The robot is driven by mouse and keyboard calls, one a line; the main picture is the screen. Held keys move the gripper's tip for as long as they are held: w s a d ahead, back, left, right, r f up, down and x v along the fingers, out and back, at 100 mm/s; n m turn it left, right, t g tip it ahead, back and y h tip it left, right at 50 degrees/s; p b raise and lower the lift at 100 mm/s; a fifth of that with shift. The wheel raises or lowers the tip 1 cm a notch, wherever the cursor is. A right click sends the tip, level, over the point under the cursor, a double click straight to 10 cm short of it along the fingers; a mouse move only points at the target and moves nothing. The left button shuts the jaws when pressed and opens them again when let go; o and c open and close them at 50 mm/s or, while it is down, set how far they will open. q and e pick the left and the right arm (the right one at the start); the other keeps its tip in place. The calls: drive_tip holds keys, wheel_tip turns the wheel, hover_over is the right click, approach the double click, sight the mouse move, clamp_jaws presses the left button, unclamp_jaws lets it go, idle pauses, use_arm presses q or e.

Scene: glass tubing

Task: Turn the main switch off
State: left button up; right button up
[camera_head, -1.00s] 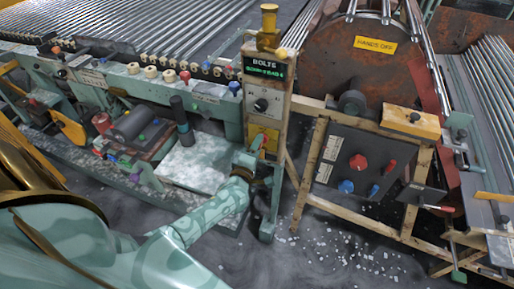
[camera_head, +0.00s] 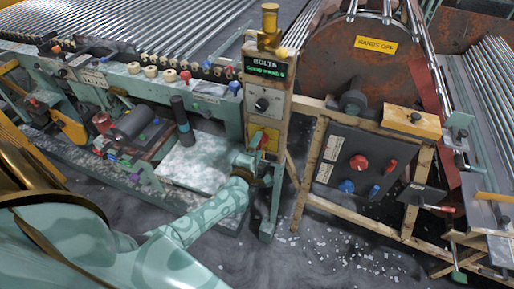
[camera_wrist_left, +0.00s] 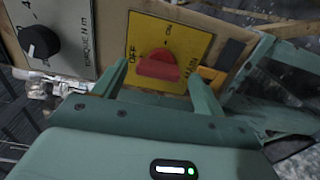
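The main switch is a red handle (camera_wrist_left: 158,66) on a yellow plate (camera_wrist_left: 196,45) marked OFF, ON and MAIN. In the head view the yellow plate (camera_head: 271,134) sits low on the front of the control post, partly hidden by my left gripper. My left gripper (camera_wrist_left: 160,78) is open, with one green finger on each side of the red handle in the wrist view. Gaps show beside the handle; whether a finger touches it I cannot tell. In the head view the left gripper (camera_head: 253,156) is at the plate. My right gripper is not in view.
Above the plate is a black torque knob (camera_wrist_left: 39,42), also in the head view (camera_head: 262,104). A green-lit display (camera_head: 265,69) tops the post. To the right stand a dark panel (camera_head: 340,145) with red and blue knobs and a rusty drum (camera_head: 340,70) marked HANDS OFF.

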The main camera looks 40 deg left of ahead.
use_arm(q)
drive_tip(key=p+v, duration=0.2)
drive_tip(key=v, duration=1.4)
drive_tip(key=shift+p, duration=0.4)
drive_tip(key=shift+s+d, duration=0.1)
drive_tip(key=shift+s, duration=0.05)
